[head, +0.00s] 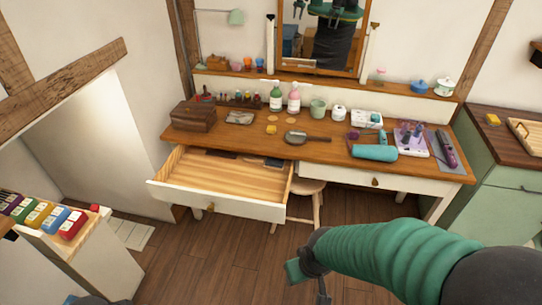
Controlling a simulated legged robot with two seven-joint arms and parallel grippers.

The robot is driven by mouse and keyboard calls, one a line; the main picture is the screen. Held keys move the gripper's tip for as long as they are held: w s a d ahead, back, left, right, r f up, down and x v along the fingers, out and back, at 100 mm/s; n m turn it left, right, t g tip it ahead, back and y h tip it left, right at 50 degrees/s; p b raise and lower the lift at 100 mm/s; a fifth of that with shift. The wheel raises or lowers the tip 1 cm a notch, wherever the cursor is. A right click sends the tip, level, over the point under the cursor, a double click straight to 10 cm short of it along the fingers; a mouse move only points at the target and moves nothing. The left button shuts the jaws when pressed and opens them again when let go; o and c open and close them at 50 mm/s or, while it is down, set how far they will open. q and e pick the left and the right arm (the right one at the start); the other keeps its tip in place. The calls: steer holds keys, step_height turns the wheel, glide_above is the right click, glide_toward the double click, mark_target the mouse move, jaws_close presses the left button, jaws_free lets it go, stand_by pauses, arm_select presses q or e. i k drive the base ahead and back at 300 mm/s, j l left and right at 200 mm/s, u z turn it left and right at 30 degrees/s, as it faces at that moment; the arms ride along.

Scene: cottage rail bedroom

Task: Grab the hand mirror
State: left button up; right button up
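A dark hand mirror (296,138) lies flat on the wooden dressing table (338,153), its round head to the left and its handle pointing right. It is near the front middle of the tabletop, behind the open drawer's right end. My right arm comes in from the lower right, and my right gripper (308,278) hangs over the floor in front of the table, well short of the mirror. Its fingers are small and partly hidden, so I cannot tell how far apart they are. My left gripper is not in view.
An open, mostly empty drawer (222,184) juts out at the table's left. A stool (303,195) stands beneath. A wall mirror (320,38) hangs behind.

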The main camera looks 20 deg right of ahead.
mark_target(294, 137)
steer(key=i+l, duration=0.95)
steer(key=l, duration=0.15)
steer(key=i+l, duration=0.45)
steer(key=l, duration=0.15)
steer(key=i+l+u, duration=0.1)
steer(key=i+l, duration=0.4)
